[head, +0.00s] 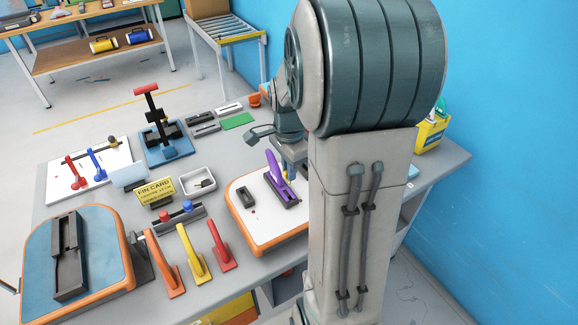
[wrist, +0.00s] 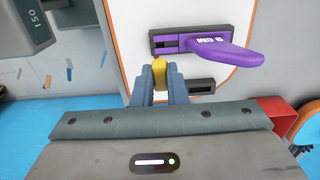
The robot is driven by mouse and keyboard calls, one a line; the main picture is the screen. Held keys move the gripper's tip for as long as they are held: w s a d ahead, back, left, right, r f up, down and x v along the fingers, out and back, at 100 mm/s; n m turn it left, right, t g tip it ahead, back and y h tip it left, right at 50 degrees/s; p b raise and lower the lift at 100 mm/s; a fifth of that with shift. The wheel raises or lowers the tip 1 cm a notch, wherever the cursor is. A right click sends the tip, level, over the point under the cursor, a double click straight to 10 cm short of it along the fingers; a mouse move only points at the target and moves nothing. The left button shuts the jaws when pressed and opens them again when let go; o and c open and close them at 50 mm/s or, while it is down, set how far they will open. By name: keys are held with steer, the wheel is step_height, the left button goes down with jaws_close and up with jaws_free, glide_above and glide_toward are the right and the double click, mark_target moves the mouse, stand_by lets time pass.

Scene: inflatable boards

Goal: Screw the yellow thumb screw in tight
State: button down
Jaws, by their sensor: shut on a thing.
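The yellow thumb screw (wrist: 160,72) stands between the blue-grey fingertips of my gripper (wrist: 160,82) in the wrist view. My gripper is shut on it. Its tip lies close to the near edge of a black fin box (wrist: 166,45) on the white board; I cannot tell how deep the screw sits. A purple fin (wrist: 225,52) with white lettering is seated in that box. In the head view the purple fin (head: 275,168) stands up on the white board, with my gripper (head: 292,168) just behind it; the screw cannot be made out there.
The white board (head: 262,228) has an orange rim. A second, empty black box (head: 245,197) lies beside the fin. Orange, yellow and red fins (head: 195,252), a white tray (head: 198,182) and a yellow sign (head: 155,192) stand to the left. A blue wall (head: 510,120) is at right.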

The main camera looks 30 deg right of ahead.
steer(key=shift+f+b, duration=1.25)
steer(key=shift+f, duration=0.7)
steer(key=shift+f+b, duration=1.25)
steer(key=shift+f, duration=0.35)
steer(key=c, duration=1.4)
jaws_free()
steer(key=shift+o, duration=0.2)
steer(key=shift+r, duration=0.15)
step_height(320, 180, up, 14)
steer(key=shift+f, duration=0.15)
